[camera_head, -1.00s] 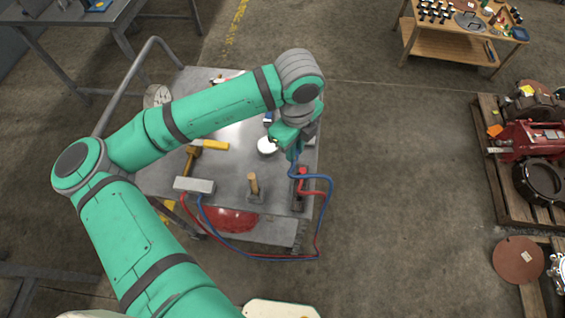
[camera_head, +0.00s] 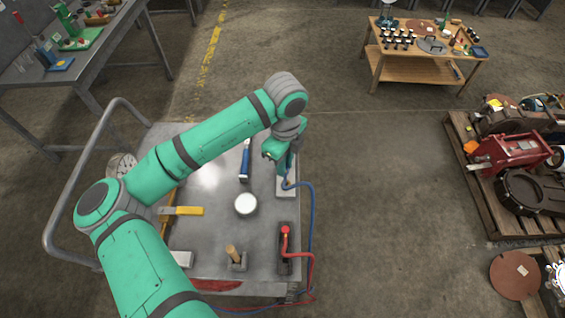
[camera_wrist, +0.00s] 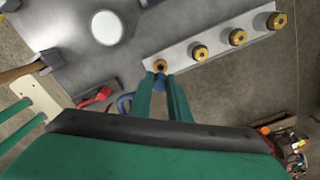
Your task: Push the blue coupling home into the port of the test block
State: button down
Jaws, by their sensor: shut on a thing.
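My gripper (camera_wrist: 160,82) is shut on the blue coupling (camera_wrist: 161,79), mostly hidden between its fingers. The test block is a long pale bar (camera_wrist: 222,39) with several brass ports along it. The coupling is at the nearest, leftmost brass port (camera_wrist: 159,65) in the wrist view; I cannot tell whether it touches or has entered it. In the head view, my gripper (camera_head: 284,164) is over the pale test block (camera_head: 286,189) at the cart's right edge, hiding part of it. The blue hose (camera_head: 312,205) trails from the gripper toward the front.
A dark holder (camera_head: 285,257) with a red coupling (camera_head: 285,230) and red hose stands nearer on the cart (camera_head: 205,249). Open floor is right.

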jog(key=shift+d+f, duration=0.3)
jog(key=shift+f, duration=0.1)
jog(key=shift+a+f, duration=0.15)
jog(key=shift+f, duration=1.5)
jog(key=shift+w+f, duration=0.1)
jog(key=shift+f, duration=0.7)
jog(key=shift+a, duration=0.1)
jog(key=shift+d, duration=0.25)
jog(key=shift+a, duration=0.3)
jog(key=shift+d, duration=0.1)
jog(key=shift+d, duration=0.25)
